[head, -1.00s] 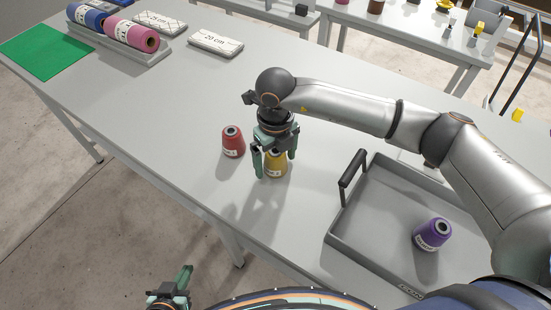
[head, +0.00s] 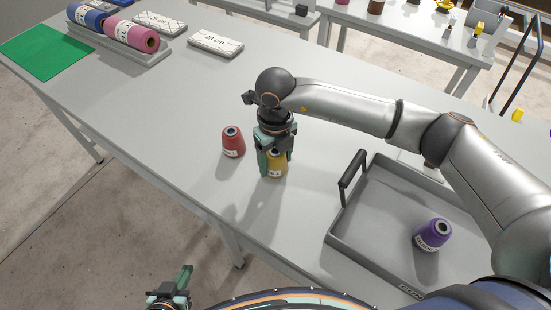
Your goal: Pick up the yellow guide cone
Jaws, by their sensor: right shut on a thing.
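The yellow guide cone (head: 277,167) stands upright on the grey table, with a pale label low on its side. My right gripper (head: 275,162) points down over it, with its fingers closed around the cone from left and right. The gripper hides the top of the cone. My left gripper (head: 183,283) is low at the bottom edge of the head view, away from the table top; its fingers show only in part, so I cannot tell its opening.
A red cone (head: 233,142) stands close to the left of my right gripper. A grey tray (head: 372,222) with a black handle holds a purple cone (head: 433,233) at right. Fabric rolls (head: 130,36), a green mat (head: 45,52) and a "20 cm" packet (head: 215,43) lie farther back.

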